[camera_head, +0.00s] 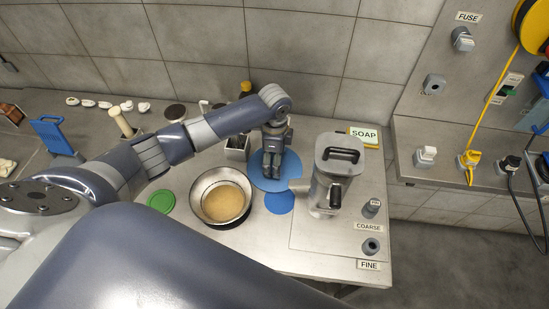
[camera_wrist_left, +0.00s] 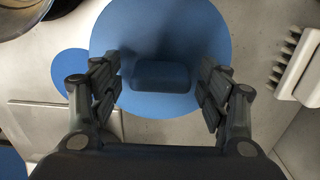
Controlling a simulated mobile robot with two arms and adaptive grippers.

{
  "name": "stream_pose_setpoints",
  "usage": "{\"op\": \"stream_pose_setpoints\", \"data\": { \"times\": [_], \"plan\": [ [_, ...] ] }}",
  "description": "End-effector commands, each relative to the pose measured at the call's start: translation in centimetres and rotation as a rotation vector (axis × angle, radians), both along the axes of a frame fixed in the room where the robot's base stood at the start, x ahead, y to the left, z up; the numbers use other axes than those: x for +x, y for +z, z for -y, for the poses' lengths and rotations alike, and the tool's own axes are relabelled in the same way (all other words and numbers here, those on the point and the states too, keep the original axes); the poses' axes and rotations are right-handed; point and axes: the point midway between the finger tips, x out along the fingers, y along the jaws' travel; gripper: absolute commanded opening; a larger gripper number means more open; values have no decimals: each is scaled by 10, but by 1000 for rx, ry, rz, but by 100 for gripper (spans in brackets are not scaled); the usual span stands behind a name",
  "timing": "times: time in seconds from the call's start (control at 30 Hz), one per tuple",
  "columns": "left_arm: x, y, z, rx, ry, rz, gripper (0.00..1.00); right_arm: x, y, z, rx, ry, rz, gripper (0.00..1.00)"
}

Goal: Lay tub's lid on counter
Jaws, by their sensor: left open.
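A large round blue disc (camera_head: 259,181) lies on or just above the counter (camera_head: 255,244), right of the metal bowl. In the left wrist view the disc (camera_wrist_left: 160,25) bears a dark block (camera_wrist_left: 160,76), which looks like a handle. I cannot tell for sure that this is the tub's lid. My left gripper (camera_head: 265,173) points down over the disc. Its open fingers (camera_wrist_left: 160,85) stand on either side of the dark block, apart from it. A green round disc (camera_head: 161,201) lies left of the bowl. My right gripper is not in view.
A metal bowl (camera_head: 197,200) with tan contents stands beside the blue disc. A smaller blue disc (camera_head: 279,203) lies in front. The front counter strip is clear.

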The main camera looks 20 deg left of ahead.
Motion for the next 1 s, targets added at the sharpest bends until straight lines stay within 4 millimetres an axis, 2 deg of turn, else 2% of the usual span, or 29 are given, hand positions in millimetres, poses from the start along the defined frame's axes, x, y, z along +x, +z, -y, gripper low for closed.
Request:
{"op": "stream_pose_setpoints", "data": {
  "times": [0.17, 0.4, 0.6, 0.77, 1.0],
  "plan": [
    [2, 24, 0, -2, 0, 5, 70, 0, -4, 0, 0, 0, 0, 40],
    [2, 76, 1, -2, -1, 6, 70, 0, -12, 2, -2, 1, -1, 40],
    [1, 108, 0, 0, 1, 2, 70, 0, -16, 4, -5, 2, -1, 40],
    [1, 119, 0, -1, 0, 0, 70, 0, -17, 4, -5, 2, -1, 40],
    [0, 121, 0, -1, 1, 0, 70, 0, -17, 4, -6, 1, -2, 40]
  ]
}}
